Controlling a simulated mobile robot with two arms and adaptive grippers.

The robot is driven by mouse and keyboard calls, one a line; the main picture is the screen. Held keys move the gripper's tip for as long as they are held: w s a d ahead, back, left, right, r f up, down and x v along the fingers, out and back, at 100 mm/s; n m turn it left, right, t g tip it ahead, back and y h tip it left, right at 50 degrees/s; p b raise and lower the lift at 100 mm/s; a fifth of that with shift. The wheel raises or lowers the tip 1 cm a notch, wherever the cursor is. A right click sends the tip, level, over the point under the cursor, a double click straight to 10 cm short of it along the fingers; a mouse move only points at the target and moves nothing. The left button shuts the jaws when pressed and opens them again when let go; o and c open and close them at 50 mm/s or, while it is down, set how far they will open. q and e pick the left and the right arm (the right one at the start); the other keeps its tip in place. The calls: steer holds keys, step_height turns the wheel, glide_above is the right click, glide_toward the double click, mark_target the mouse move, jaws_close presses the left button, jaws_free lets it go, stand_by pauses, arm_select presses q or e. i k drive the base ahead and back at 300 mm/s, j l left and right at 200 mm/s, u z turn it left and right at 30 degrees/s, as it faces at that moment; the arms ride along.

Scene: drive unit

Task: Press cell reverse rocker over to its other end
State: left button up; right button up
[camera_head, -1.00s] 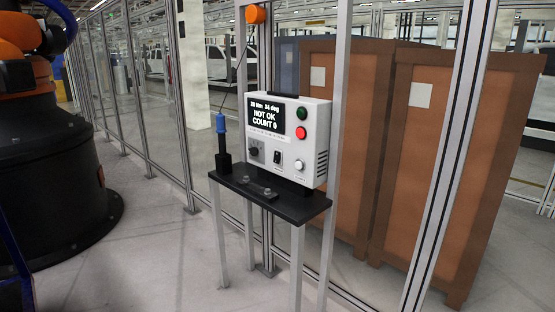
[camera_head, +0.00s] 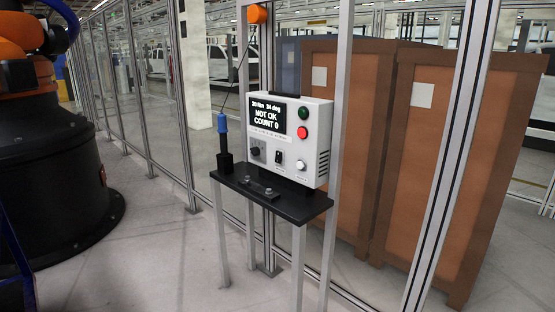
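A white control box (camera_head: 304,142) stands on a small black shelf (camera_head: 303,211). On its front face, low in the middle, is a small black rocker switch (camera_head: 278,157). Which end of the rocker is pressed in is too small to tell. A dark knob (camera_head: 255,151) sits left of the rocker and a white round button (camera_head: 300,165) right of it. The display (camera_head: 267,116) reads "NOT OK" and "COUNT 0". Neither of my grippers is in view.
A blue-handled tool (camera_head: 222,130) stands upright at the shelf's left end. A black robot base (camera_head: 55,180) stands at the left. Brown crates (camera_head: 440,150) stand behind fence posts at the right. The floor in front-left of the stand is clear.

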mark_target(279, 158)
steer(key=i+z, duration=0.2)
steer(key=i, duration=0.3)
steer(key=i+j+z, duration=0.2)
steer(key=i, duration=0.35)
steer(key=i+j+z, duration=0.15)
steer(key=i, duration=0.35)
steer(key=i+j+z, duration=0.2)
steer(key=i, duration=0.3)
